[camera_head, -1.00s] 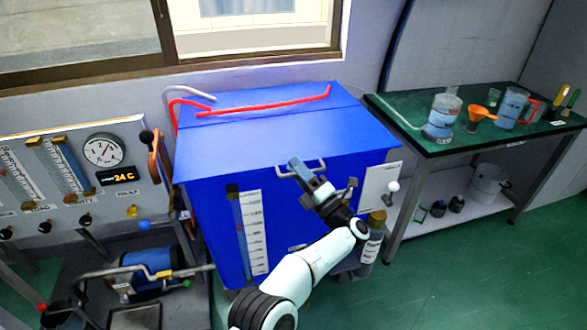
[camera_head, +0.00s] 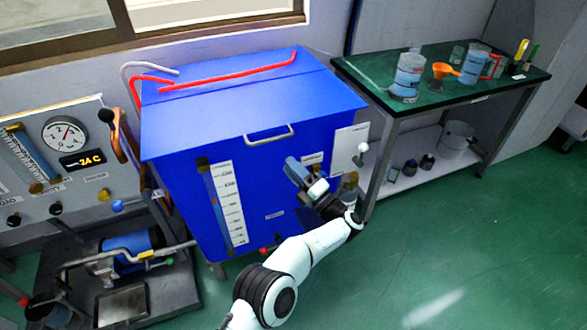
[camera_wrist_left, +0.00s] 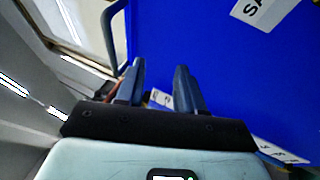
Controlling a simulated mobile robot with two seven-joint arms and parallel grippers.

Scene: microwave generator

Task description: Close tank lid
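The blue tank (camera_head: 285,200) stands against the wall under the window. Its blue lid (camera_head: 230,112) lies flat over the top, with no gap that I can make out along the front edge. The grey lid handle (camera_head: 270,135) sticks out at the front edge; a grey bar, likely this handle, also shows in the left wrist view (camera_wrist_left: 108,30). My left gripper (camera_head: 292,168) is below and right of the handle, in front of the tank's front face, apart from the handle. Its fingers (camera_wrist_left: 158,85) are spread with nothing between them. My right gripper is out of view.
A red pipe (camera_head: 230,72) runs over the lid's back. A gauge panel (camera_head: 75,160) and a blue motor unit (camera_head: 130,245) are at left. A green-topped table (camera_head: 440,92) with beakers stands at right. The green floor at front right is clear.

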